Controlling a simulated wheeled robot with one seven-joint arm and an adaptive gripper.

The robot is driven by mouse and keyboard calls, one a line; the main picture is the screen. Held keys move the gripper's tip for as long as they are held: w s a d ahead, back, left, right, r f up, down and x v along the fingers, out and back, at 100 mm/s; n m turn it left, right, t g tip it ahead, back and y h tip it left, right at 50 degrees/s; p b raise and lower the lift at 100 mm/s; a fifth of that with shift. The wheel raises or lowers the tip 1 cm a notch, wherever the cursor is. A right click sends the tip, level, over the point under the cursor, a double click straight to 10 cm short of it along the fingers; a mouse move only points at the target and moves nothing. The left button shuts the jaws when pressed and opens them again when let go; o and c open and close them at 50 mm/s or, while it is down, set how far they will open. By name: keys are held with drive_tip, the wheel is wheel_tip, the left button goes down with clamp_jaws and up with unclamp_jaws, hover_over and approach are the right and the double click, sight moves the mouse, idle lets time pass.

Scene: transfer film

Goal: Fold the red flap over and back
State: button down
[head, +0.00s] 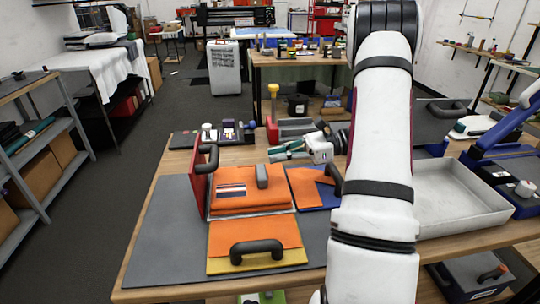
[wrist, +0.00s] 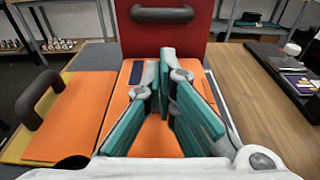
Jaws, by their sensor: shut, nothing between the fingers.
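The red flap (head: 199,188) stands upright at the left edge of the orange-covered board (head: 250,200) in the head view. Its black handle (head: 208,158) is on the upper part. In the wrist view the red flap (wrist: 222,38) rises straight ahead, with its black handle (wrist: 162,14) near the top edge. My gripper (head: 272,153) has teal fingers. It is shut and empty, above the orange board and to the right of the flap, apart from the handle. In the wrist view the fingertips (wrist: 165,56) are together, pointing toward the flap below its handle.
A yellow panel (head: 215,264) with an orange sheet and black handle (head: 257,250) lies in front. A blue panel (head: 307,201) with an orange sheet lies to the right, partly behind my arm. A grey tray (head: 455,195) sits farther right. The grey mat (head: 160,245) is bare at left.

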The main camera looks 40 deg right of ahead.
drive_tip(key=x, duration=0.4)
drive_tip(key=r+p+x, duration=0.1)
drive_tip(key=x, duration=0.6)
drive_tip(key=shift+w+a+r, duration=0.1)
drive_tip(key=shift+w+a, duration=0.15)
drive_tip(key=shift+a, duration=0.2)
drive_tip(key=shift+w+a+r+h, duration=0.25)
drive_tip(key=shift+a+h, duration=0.05)
drive_tip(key=shift+a, duration=0.05)
